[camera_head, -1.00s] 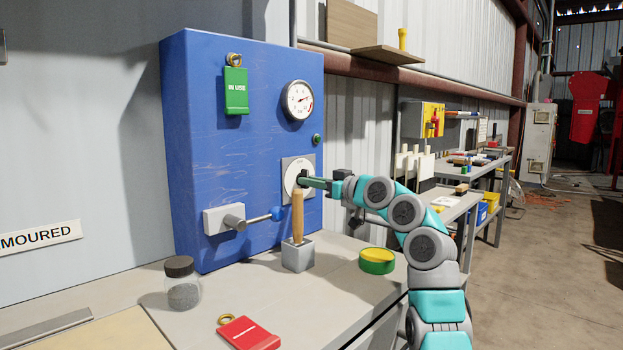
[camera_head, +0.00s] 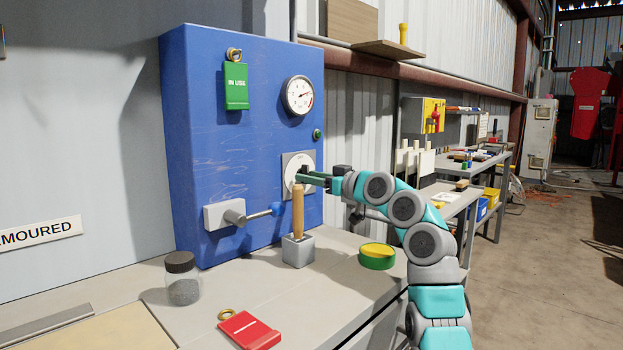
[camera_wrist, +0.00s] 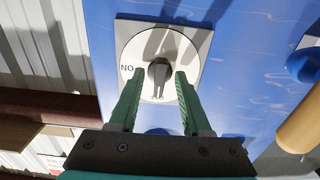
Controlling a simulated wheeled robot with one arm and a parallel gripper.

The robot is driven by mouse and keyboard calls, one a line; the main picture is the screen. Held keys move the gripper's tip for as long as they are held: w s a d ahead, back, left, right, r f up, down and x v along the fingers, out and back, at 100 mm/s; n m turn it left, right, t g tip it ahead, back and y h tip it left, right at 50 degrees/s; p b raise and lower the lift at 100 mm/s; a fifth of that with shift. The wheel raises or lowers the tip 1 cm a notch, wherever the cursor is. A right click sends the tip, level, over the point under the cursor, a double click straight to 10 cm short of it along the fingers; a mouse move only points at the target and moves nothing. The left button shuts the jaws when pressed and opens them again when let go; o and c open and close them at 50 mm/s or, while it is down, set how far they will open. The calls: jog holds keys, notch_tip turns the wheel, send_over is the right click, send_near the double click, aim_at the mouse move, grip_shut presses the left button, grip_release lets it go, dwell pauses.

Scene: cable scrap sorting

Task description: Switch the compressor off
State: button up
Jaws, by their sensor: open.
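The compressor panel is a blue cabinet (camera_head: 245,150). On its right side is a white rotary dial (camera_head: 291,161) on a square grey plate. In the wrist view the dial (camera_wrist: 137,52) carries a dark knob (camera_wrist: 159,75) at its centre, lying roughly upright in that picture. A mark that reads "NO", upside-down "ON", is at its left. My gripper (camera_wrist: 158,78) is open, one green finger on each side of the knob, with gaps visible. In the head view my gripper (camera_head: 304,178) is at the dial, hiding part of it.
A wooden-handled tool (camera_head: 298,212) stands in a grey block just below my gripper. A lever with a blue knob (camera_head: 277,209) is close to its left. A gauge (camera_head: 298,96), green tag (camera_head: 236,86), red tag (camera_head: 249,330), jar (camera_head: 182,278) and green-yellow tin (camera_head: 377,256) are nearby.

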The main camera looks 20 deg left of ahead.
jog(key=b+v, duration=0.3)
jog(key=v, duration=0.5)
dwell(0.4)
